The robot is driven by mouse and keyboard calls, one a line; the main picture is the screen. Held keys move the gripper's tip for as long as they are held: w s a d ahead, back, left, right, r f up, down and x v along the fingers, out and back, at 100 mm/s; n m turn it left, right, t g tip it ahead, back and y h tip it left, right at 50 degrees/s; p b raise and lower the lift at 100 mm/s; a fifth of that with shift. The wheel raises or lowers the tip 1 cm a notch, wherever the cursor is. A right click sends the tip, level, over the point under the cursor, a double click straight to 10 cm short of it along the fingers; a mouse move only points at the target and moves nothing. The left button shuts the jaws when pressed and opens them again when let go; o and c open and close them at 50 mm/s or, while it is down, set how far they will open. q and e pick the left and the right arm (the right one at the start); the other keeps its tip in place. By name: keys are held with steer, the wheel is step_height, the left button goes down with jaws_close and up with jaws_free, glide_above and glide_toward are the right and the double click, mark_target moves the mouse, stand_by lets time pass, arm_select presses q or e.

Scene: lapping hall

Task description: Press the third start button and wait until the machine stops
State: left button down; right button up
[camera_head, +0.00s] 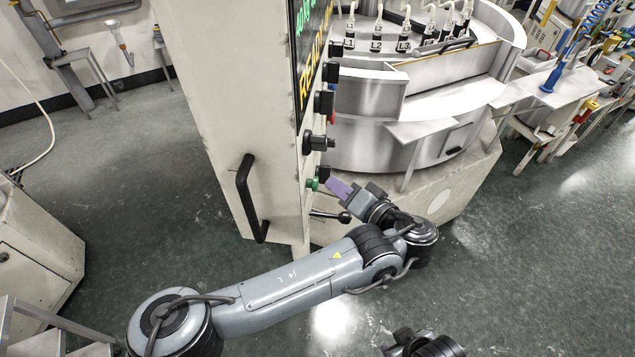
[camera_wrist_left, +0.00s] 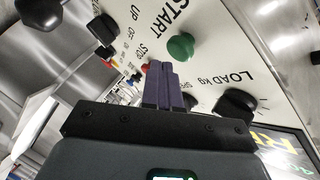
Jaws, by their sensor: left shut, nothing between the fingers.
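The control panel (camera_wrist_left: 221,66) carries a green button (camera_wrist_left: 181,46) under the printed word START, a red button (camera_wrist_left: 146,68) near the word STOP, and black knobs. In the head view the green button (camera_head: 312,184) sits low on the panel's right side. My left gripper (camera_head: 335,187) is shut and empty, its purple fingers just right of the green button. In the left wrist view the shut fingertips (camera_wrist_left: 160,68) point at the panel between the green and red buttons. I see no clear contact with either.
A display (camera_head: 314,50) with partly cut-off green and yellow letters is on the cabinet. A black handle (camera_head: 250,198) and a ball-ended lever (camera_head: 338,217) stick out nearby. The round steel machine (camera_head: 375,140) stands behind. Open floor lies in front.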

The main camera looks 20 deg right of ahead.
stand_by(0.4)
arm_select(q)
steer(key=shift+a, duration=0.1)
steer(key=shift+w+a, duration=0.2)
steer(key=shift+a, duration=0.1)
stand_by(0.5)
steer(key=shift+w+a+b, duration=0.2)
steer(key=shift+a+b, duration=0.1)
steer(key=shift+a, duration=0.15)
stand_by(0.4)
steer(key=shift+d, duration=0.15)
steer(key=shift+s+d+b, duration=0.35)
steer(key=shift+d+b, duration=0.3)
